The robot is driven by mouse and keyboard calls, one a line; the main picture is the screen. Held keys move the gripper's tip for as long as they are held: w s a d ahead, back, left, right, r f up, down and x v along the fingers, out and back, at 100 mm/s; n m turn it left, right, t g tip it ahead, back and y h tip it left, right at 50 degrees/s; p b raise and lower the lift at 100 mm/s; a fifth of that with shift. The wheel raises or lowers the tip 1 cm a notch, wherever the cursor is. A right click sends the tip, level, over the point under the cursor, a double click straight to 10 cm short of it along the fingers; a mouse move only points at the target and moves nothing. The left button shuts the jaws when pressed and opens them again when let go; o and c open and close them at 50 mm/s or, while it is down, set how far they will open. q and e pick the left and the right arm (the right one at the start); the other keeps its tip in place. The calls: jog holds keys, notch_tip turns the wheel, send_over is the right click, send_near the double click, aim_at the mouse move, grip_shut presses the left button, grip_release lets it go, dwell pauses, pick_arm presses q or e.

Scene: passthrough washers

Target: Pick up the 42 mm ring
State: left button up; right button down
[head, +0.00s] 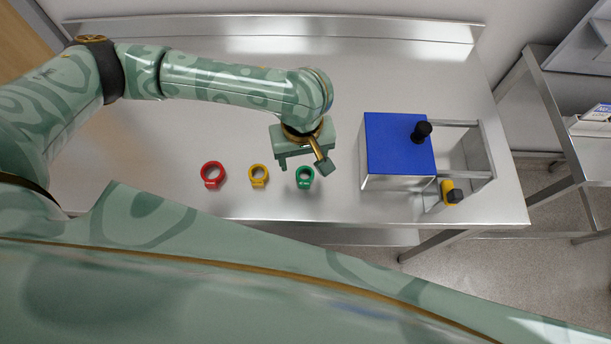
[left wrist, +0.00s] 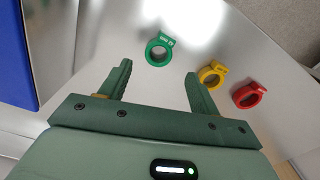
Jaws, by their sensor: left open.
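Three rings with small tabs lie in a row on the steel table: a red ring (head: 212,184), a yellow ring (head: 258,184) and a green ring (head: 305,186). The red one looks largest. My left gripper (head: 303,161) is open and empty above the table, just behind the green ring. In the left wrist view, the green ring (left wrist: 148,54) lies beyond and between the fingers (left wrist: 160,84). The yellow ring (left wrist: 203,76) and red ring (left wrist: 240,99) lie to its right. My right gripper is not in view.
A box with a blue top (head: 390,142) stands right of the rings, with a black knob on it. A metal frame (head: 464,150) adjoins it, with a yellow-and-black piece (head: 451,192) near its front. The table (head: 110,170) is clear left of the red ring.

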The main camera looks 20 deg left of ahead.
aim_at(305, 175)
pick_arm(q)
jog(key=f+b, duration=0.1)
jog(key=f, duration=0.1)
jog(key=f+b, duration=0.2)
jog(key=f, duration=0.1)
jog(key=shift+w+d+f, duration=0.1)
jog(key=shift+d+f, duration=0.1)
jog(key=shift+r, duration=0.2)
jog(key=shift+c, duration=0.2)
jog(key=c, duration=1)
jog(key=shift+r, duration=0.1)
